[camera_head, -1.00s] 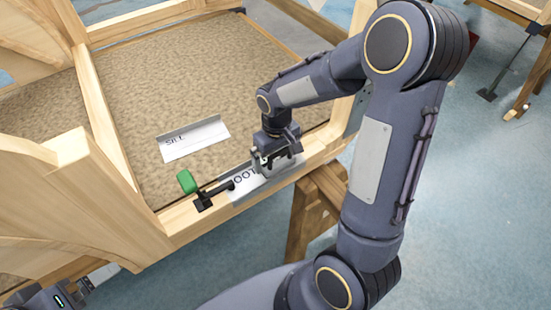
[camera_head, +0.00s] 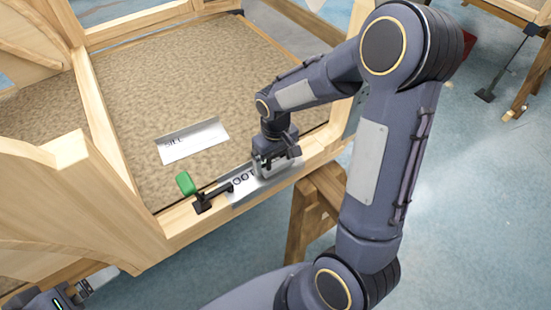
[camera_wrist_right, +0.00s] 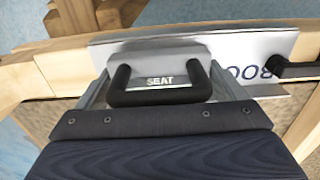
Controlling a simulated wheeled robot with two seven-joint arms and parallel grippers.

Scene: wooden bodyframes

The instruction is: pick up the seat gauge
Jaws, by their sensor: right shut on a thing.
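The seat gauge (camera_wrist_right: 160,58) is a grey block with a black loop handle and a label reading SEAT in the right wrist view. My right gripper (camera_wrist_right: 160,92) is shut on it, with one finger at each side of the handle. In the head view my right gripper (camera_head: 268,162) is low over the front wooden rail, and it mostly hides the gauge. I cannot tell whether the gauge touches the plate or rail below. My left gripper (camera_head: 82,290) shows only partly at the lower left, and its jaws are unclear.
A metal plate lettered BOOT (camera_head: 243,184) lies on the front rail (camera_head: 180,222), beside a black clamp with a green knob (camera_head: 185,183). A SILL plate (camera_head: 192,140) lies on the brown panel (camera_head: 130,95). A wooden trestle (camera_head: 312,215) stands below the rail.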

